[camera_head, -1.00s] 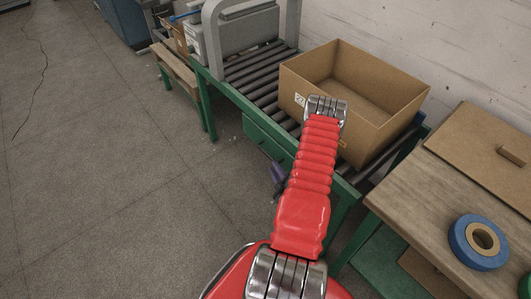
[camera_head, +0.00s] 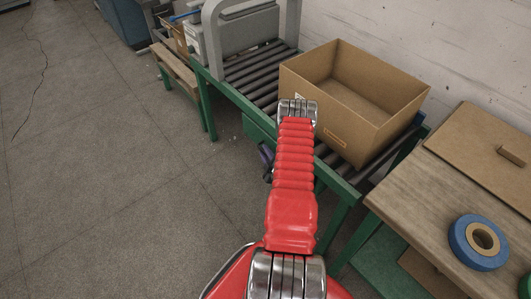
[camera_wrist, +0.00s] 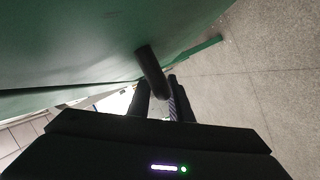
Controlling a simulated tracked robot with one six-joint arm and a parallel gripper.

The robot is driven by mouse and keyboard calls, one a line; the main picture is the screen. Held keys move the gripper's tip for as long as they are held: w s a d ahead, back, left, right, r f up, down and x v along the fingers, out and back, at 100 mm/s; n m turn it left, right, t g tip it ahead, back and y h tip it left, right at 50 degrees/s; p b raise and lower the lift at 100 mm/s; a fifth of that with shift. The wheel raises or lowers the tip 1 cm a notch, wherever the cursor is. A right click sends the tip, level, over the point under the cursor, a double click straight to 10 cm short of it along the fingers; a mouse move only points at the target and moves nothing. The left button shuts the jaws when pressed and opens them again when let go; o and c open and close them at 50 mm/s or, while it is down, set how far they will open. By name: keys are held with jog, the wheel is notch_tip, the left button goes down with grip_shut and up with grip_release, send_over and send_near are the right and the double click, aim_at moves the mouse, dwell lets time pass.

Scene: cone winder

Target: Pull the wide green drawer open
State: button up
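The green drawer front (camera_head: 256,124) is under the roller table in the head view, mostly hidden behind my red arm. A green panel (camera_wrist: 90,50) fills the upper left of the wrist view, with a dark bar-like handle (camera_wrist: 148,65) standing out from it. My gripper (camera_wrist: 160,88) has two dark fingers standing apart, with the handle's near end at the gap between them. Whether they touch the handle is not clear. In the head view my gripper (camera_head: 266,160) is a small dark shape left of the arm, close to the drawer. I see no clear drawer gap.
An open cardboard box (camera_head: 335,125) stands on the rollers. A wooden table (camera_head: 430,190) at right holds a blue tape roll (camera_head: 479,243) and a flat brown board (camera_head: 490,150). A low wooden bench (camera_head: 176,70) stands behind. The floor (camera_head: 110,170) at left is clear.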

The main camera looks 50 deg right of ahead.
jog(key=shift+c, duration=0.4)
grip_shut()
